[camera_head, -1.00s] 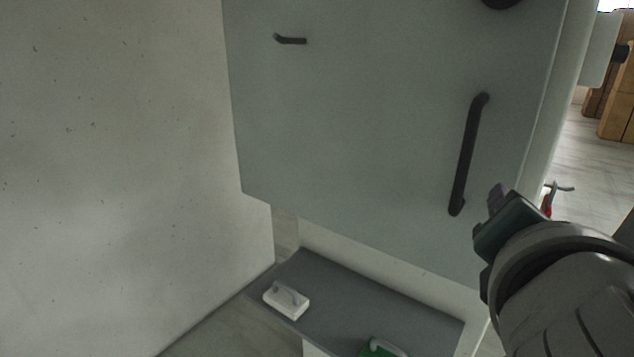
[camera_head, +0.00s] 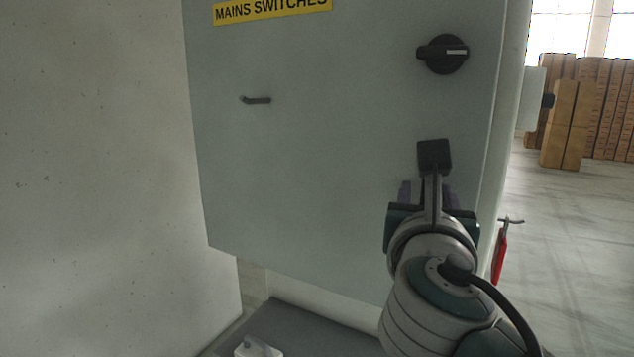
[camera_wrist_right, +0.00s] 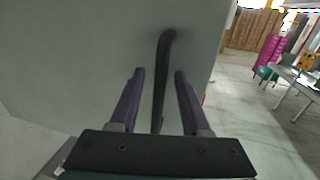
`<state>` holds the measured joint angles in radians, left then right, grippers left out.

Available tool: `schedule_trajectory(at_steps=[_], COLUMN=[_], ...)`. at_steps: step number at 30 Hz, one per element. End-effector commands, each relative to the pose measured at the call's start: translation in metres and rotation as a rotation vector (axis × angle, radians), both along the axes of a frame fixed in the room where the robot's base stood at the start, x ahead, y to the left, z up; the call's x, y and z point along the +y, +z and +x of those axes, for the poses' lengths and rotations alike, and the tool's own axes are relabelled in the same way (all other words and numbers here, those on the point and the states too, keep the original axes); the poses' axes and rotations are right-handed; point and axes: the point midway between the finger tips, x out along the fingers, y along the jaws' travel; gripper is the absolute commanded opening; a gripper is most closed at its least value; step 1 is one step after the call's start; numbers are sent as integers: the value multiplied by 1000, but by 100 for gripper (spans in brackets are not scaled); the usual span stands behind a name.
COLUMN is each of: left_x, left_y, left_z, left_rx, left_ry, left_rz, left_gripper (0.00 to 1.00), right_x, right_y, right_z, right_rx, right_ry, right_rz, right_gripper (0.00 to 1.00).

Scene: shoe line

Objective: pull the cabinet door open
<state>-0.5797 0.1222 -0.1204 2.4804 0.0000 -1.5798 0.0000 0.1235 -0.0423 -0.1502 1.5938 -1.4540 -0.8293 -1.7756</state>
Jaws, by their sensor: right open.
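The cabinet door (camera_head: 300,170) is a flat grey-green panel and looks shut. In the right wrist view the dark bar handle (camera_wrist_right: 166,60) runs between the two purple fingers of my right gripper (camera_wrist_right: 159,76). The fingers are apart, one on each side of the bar, with gaps showing. My left gripper is not in view.
A small dark hook-like piece (camera_head: 256,100) sticks out at the door's left. A pale wall (camera_head: 90,180) stands close on the left. A grey ledge (camera_head: 300,325) with a white object (camera_head: 258,347) is below. Open floor (camera_head: 570,260) lies to the right, with stacked boxes (camera_head: 568,125) beyond.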

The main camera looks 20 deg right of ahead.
Motion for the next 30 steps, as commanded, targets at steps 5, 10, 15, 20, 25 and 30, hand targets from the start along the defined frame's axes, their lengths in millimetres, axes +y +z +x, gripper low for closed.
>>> schedule_trajectory(at_steps=[5,10,15,20,25,30], left_x=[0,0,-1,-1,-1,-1], left_y=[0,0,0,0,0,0], left_z=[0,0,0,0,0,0], left_rx=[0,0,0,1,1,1], left_ry=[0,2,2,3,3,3], left_rz=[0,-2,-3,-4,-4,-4], left_gripper=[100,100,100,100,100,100], right_x=[-1,-1,-1,-1,-1,-1], right_y=[0,0,0,0,0,0], right_z=[1,1,1,0,0,0], right_rx=[-1,-1,-1,-1,-1,-1], right_ry=[0,0,0,0,0,0], right_rz=[1,1,1,1,1,1], right_gripper=[47,36,17,0,0,0])
